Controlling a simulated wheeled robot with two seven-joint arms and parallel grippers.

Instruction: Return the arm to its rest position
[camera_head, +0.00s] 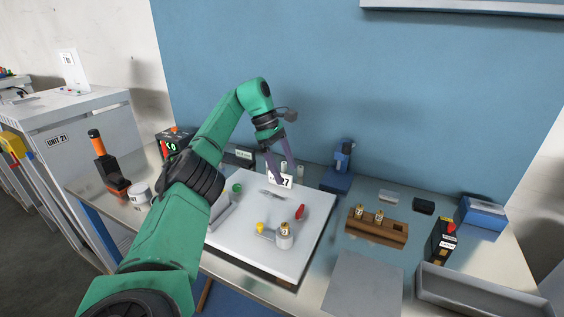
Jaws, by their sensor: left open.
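My left arm (170,215) is green with dark joints. It comes in from the lower left and reaches over the white board on the workbench. My left gripper (286,180) is at its end, with purple-grey fingers apart and pointing down near the board's back edge. I see nothing held between them. A white card marked with a 7 (287,182) stands right by the fingertips; whether they touch it I cannot tell. My right gripper is not in view.
The white board (300,250) holds a metal cup (284,240), a red item (299,212) and a yellow item (260,227). A wooden block (377,232) with brass pieces, a blue device (339,168) and a grey tray (470,290) stand to the right. An orange-topped tool (103,160) stands left.

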